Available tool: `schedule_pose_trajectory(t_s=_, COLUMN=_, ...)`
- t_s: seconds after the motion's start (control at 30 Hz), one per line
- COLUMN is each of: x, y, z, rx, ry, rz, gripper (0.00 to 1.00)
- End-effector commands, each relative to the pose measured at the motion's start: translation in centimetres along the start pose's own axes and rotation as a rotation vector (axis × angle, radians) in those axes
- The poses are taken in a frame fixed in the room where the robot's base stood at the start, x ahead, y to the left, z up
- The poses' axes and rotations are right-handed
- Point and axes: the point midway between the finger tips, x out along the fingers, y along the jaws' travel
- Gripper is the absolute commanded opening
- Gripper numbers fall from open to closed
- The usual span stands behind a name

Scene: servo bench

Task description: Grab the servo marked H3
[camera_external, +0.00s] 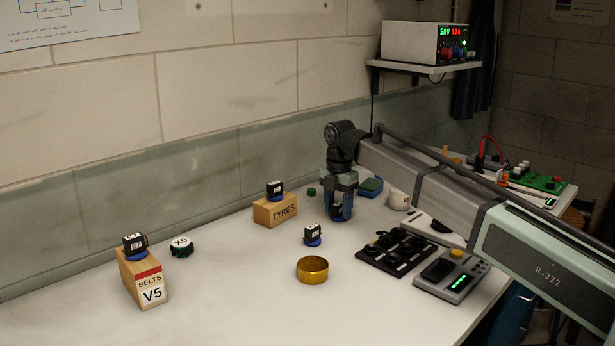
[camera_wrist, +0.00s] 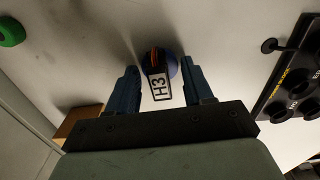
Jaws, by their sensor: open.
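The servo marked H3 (camera_wrist: 160,87) is in the wrist view, a dark body with a white label on a round blue base. My gripper (camera_wrist: 161,70) is open, with one finger on each side of the servo and gaps still visible. In the external view my gripper (camera_external: 340,212) points straight down over the bench behind the brass dish, and its fingers largely hide the servo. Other dark servos on blue bases stand on the BELTS box (camera_external: 134,242), on the TYRES box (camera_external: 275,188) and on the bench (camera_external: 313,232); their labels are too small to read.
A brass dish (camera_external: 312,271), a black panel with knobs (camera_external: 397,251) and a grey meter (camera_external: 450,274) stand in front. The TYRES box (camera_external: 272,211) is left of my gripper; the BELTS box (camera_external: 144,278) is far left. The front left bench is clear.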

Motion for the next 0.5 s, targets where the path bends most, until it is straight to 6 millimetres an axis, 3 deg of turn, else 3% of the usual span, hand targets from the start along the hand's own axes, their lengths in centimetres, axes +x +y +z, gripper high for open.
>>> schedule_pose_trajectory(t_s=0.07, x=-0.02, y=0.01, z=0.00, rx=0.000, ry=0.000, rz=0.000, gripper=0.51)
schedule_pose_trajectory(t_s=0.5, x=-0.04, y=0.01, z=0.00, rx=0.000, ry=0.000, rz=0.000, gripper=0.10)
